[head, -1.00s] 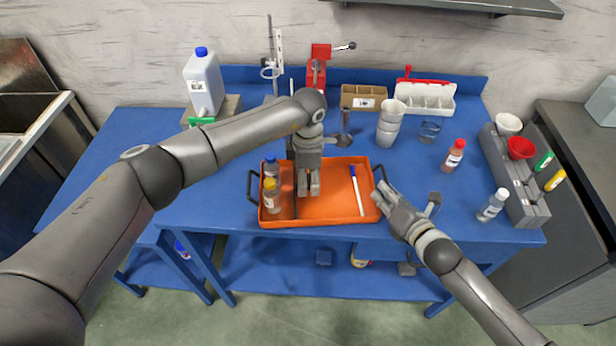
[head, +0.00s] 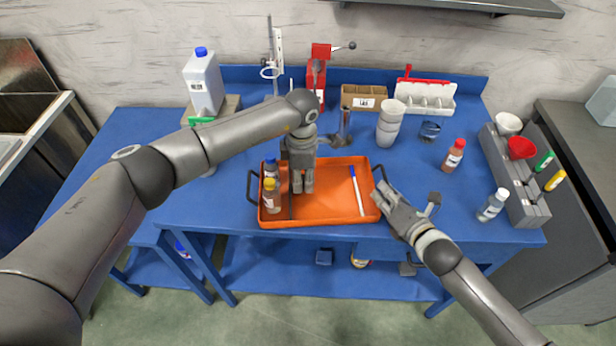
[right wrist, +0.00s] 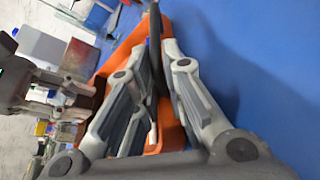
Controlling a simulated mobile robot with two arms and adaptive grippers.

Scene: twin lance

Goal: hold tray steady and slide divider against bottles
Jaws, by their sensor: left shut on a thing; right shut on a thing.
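The orange tray (head: 330,208) lies near the table's front edge. Two bottles, one blue-capped (head: 270,170) and one yellow-capped (head: 271,199), stand at its left end. The thin dark divider (head: 291,207) runs front to back just right of them; I cannot tell whether it touches them. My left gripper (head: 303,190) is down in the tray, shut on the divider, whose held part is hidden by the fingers. My right gripper (head: 382,193) is shut on the tray's black right handle (head: 378,172). The handle also shows between the fingers in the right wrist view (right wrist: 155,45).
A white marker (head: 357,192) with a blue cap lies in the tray's right part. Stacked white cups (head: 390,122) and a glass (head: 429,130) stand behind it. Red-capped (head: 453,155) and white-capped (head: 493,205) bottles stand to the right.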

